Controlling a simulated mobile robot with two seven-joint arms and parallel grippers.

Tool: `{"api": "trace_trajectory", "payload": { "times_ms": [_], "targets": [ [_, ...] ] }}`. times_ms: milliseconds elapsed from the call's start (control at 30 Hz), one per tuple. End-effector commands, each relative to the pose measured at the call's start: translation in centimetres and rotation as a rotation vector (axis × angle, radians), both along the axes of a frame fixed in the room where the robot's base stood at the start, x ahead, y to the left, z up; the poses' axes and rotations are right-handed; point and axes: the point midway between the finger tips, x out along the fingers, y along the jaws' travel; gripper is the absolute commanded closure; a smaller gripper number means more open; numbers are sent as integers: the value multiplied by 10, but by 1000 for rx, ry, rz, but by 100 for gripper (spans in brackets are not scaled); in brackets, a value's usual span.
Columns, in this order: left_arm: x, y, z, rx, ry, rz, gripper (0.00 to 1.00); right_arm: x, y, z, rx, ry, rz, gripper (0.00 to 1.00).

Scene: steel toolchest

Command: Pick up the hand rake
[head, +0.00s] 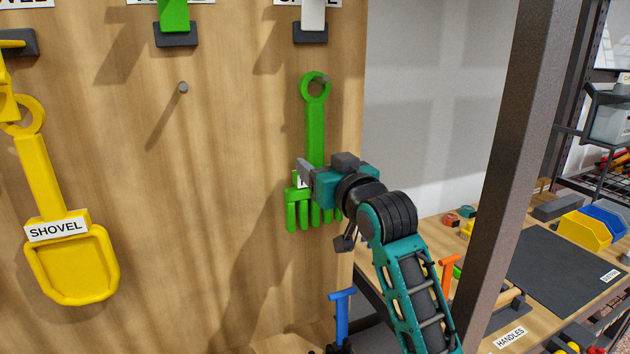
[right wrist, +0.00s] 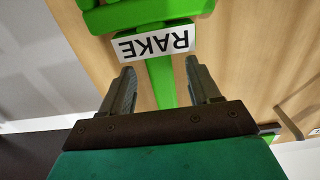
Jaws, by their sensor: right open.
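The green hand rake (head: 315,132) hangs by the ring of its handle on a peg on the wooden board, tines down. My right gripper (head: 304,174) is in front of the rake, around the lower handle just above the tines, and hides part of its label. In the right wrist view, the rake's handle (right wrist: 161,84) passes between the two open fingers of my right gripper (right wrist: 160,82), with a gap on each side. The white RAKE label (right wrist: 154,43) lies just beyond the fingertips. My left gripper is not in view.
A yellow shovel (head: 42,180) hangs at the left of the board. An empty peg (head: 183,88) sits between them. A dark steel post (head: 517,150) stands right of my right arm. A workbench with a dark mat (head: 565,262) lies behind it.

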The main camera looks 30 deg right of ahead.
Motion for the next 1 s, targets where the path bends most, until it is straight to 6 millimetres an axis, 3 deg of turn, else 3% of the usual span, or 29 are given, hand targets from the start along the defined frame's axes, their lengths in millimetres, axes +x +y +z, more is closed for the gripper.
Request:
{"api": "trace_trajectory", "payload": {
  "times_ms": [167,433,1000],
  "targets": [
    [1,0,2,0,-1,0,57,18,-1,0,0,1,0,38],
    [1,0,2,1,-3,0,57,20,-1,0,0,-1,0,38],
    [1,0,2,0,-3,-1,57,20,-1,0,0,0,0,92]
  ]
}}
